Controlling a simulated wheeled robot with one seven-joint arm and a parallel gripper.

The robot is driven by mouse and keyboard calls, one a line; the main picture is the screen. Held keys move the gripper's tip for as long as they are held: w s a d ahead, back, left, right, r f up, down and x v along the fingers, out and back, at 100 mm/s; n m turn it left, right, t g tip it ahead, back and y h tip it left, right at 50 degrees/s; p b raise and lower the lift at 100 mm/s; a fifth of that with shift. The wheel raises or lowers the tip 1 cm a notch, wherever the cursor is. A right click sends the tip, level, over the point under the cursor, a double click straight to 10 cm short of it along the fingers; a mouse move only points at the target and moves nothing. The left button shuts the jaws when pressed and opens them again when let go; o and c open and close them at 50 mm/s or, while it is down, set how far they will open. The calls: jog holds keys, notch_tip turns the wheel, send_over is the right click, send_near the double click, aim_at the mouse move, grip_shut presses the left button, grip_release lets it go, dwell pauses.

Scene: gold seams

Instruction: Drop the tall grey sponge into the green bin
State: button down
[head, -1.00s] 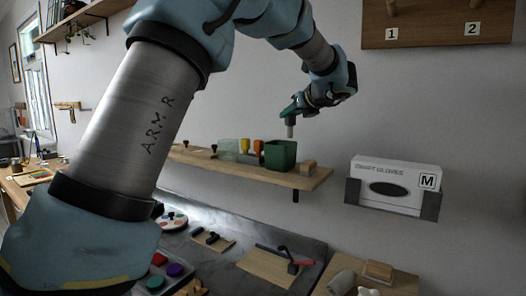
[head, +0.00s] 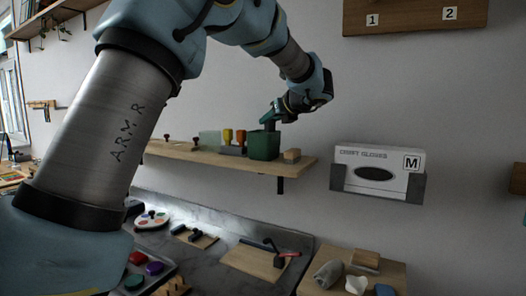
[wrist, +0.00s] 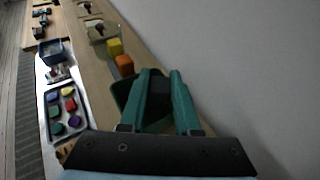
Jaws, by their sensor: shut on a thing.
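The green bin (head: 264,149) stands on the wooden shelf in the head view. My gripper (head: 269,122) is directly above its opening, pointing down, with the fingertips at about rim height. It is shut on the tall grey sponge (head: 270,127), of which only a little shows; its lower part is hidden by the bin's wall. In the wrist view, the sponge is a dark shape (wrist: 158,97) between my green fingers (wrist: 163,78). The bin (wrist: 124,92) shows there beside and beneath the fingers.
A glove box (head: 375,172) hangs on the wall further right. The wall is close behind the shelf.

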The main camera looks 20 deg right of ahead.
jog(key=c, duration=0.5)
grip_release()
jog(key=shift+c, duration=0.2)
jog(key=b+v, duration=0.2)
jog(key=v, duration=0.8)
jog(key=shift+s+r+b, duration=0.2)
jog(key=shift+s+b, duration=0.15)
jog(key=shift+b, duration=0.05)
